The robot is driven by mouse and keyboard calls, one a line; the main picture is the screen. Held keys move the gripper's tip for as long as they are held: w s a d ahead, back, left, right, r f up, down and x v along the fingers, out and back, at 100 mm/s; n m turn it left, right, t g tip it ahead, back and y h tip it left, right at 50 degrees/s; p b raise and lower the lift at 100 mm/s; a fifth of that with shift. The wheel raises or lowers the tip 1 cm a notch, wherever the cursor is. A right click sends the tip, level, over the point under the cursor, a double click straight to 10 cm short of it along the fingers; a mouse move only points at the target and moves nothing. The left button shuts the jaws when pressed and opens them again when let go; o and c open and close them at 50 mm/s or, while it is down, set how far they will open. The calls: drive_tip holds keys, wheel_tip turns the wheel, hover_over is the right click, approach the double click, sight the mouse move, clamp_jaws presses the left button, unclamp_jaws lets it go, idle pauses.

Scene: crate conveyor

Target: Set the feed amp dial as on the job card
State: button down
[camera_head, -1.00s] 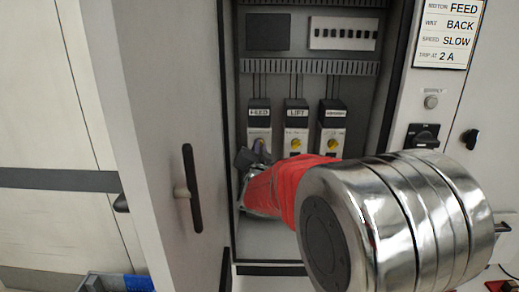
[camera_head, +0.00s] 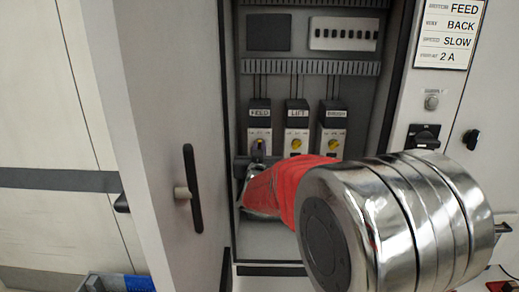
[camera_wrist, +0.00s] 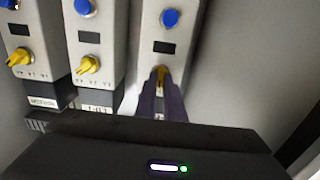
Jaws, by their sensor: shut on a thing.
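The job card (camera_head: 448,34) at the top right reads FEED, BACK, SLOW and 2 A. Three narrow amp units stand in the open cabinet; the left one (camera_head: 259,115) has a blurred label, the middle one (camera_head: 297,116) reads LIFT. My gripper (camera_head: 256,160) is at the left unit's dial. In the wrist view this unit is the right one, and my gripper (camera_wrist: 161,90) is shut on its yellow dial (camera_wrist: 160,74). The fingers hide most of the dial and its scale, so its setting cannot be read.
The yellow dials of the middle unit (camera_head: 296,144) and right unit (camera_head: 332,145) are close by. The cabinet door (camera_head: 165,130) stands open at the left. A black rotary switch (camera_head: 423,136) is on the panel at the right.

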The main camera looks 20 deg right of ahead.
drive_tip(key=shift+f, duration=0.15)
drive_tip(key=c, duration=1.9)
unclamp_jaws()
drive_tip(key=shift+o, duration=0.2)
drive_tip(key=v, duration=1.3)
drive_tip(key=shift+s, duration=0.35)
drive_tip(key=shift+s+a, duration=0.1)
